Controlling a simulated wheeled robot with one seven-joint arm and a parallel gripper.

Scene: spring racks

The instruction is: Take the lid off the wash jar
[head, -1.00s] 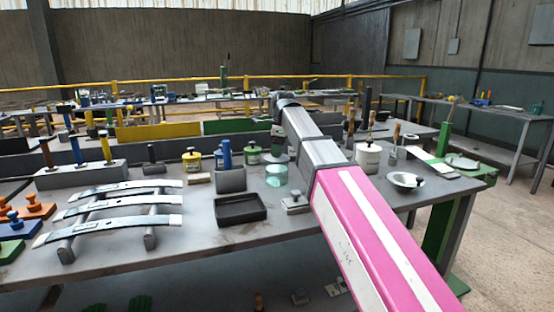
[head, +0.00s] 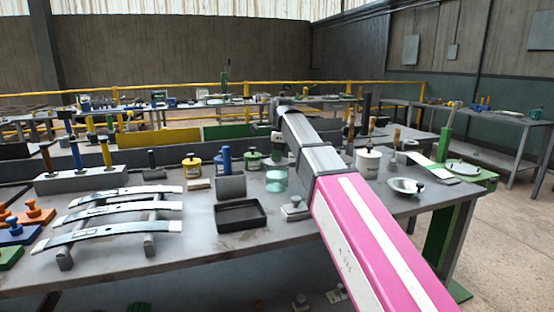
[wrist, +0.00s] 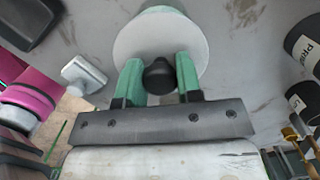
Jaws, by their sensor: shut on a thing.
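The wash jar (head: 276,181) is a pale teal, see-through jar on the bench, left of my arm. A strip of it also shows past the lid at the top of the wrist view (wrist: 163,9). The lid (wrist: 160,38) is a pale grey disc with a black knob (wrist: 159,77). My gripper (wrist: 159,84) is shut on the knob, with one green finger on each side. In the head view my gripper (head: 279,149) is small and above the jar. The gap between lid and jar is too small to judge there.
A dark tray (head: 241,215) and a small grey block (head: 295,208) stand near the jar. Curved springs on a rack (head: 120,208) lie left.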

